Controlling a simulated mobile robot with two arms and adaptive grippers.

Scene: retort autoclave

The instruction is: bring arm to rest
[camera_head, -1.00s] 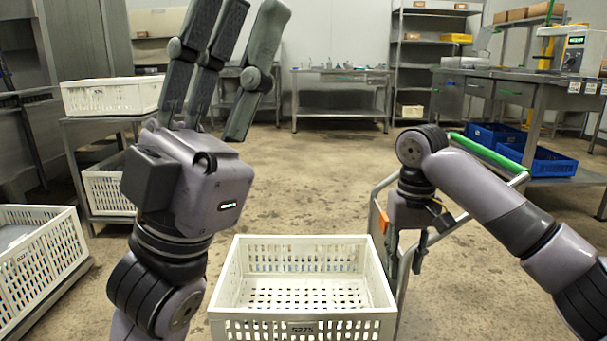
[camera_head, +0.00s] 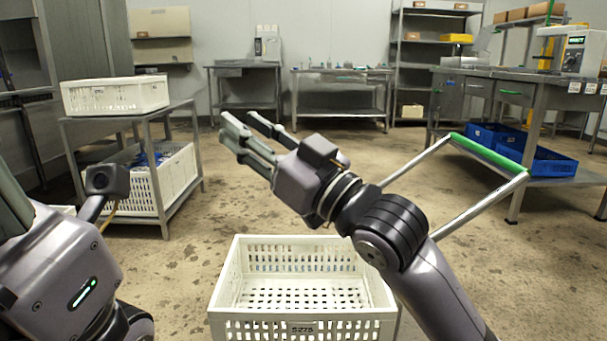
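My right gripper (camera_head: 250,126) is raised above the floor beyond the white crate, its fingers pointing left and up. Its fingers stand apart with nothing between them, so it is open and empty. My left gripper (camera_head: 12,212) is at the lower left edge. Its grey body with a lit green strip shows, but its fingers are mostly cut off by the frame, so its opening is hidden.
An empty white slotted crate (camera_head: 303,328) stands low in front of me. A green-handled cart rail (camera_head: 488,156) is behind my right arm. A metal rack (camera_head: 187,150) with white crates stands left. A workbench with blue bins (camera_head: 552,165) stands right. The middle floor is clear.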

